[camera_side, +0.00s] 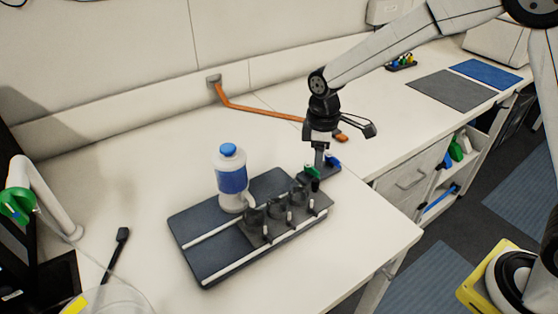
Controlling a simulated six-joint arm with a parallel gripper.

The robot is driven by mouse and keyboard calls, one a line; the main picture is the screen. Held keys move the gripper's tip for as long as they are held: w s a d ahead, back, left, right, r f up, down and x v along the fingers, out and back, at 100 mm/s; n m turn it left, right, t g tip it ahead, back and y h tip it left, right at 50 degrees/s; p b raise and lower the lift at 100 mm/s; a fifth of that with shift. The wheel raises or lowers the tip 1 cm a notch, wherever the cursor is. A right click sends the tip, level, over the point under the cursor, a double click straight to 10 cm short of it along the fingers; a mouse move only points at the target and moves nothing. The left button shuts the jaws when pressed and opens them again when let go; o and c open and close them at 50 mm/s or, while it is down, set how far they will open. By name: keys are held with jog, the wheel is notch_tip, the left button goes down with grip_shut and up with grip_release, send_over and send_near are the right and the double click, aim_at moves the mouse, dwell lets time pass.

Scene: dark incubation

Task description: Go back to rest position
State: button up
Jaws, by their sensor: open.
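My gripper (319,165) is at the end of the arm, pointing down over the right rear end of a dark tray. Its fingers are small and dark here, and I see nothing clearly held between them. I cannot tell whether the fingers touch either one. A dark block with several round holders (262,233) stands on the tray (207,266), left of and below the gripper.
A white bottle with blue cap and band (231,178) stands on the tray. An orange hose (262,109) runs from the wall behind my gripper. A bent white tube (47,199) and a black tool (116,252) are at left. The bench between tray and front edge is clear.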

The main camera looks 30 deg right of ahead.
jog(key=s+d+m+t, duration=0.1)
jog(key=s+d+m, duration=0.2)
jog(key=s, duration=0.5)
jog(key=s+d+m+t, duration=0.1)
jog(key=s+d+m, duration=0.3)
jog(key=s+m, duration=0.2)
jog(key=shift+s+d+f+t, duration=0.2)
jog(key=shift+s+f+t, duration=0.1)
jog(key=shift+s, duration=0.8)
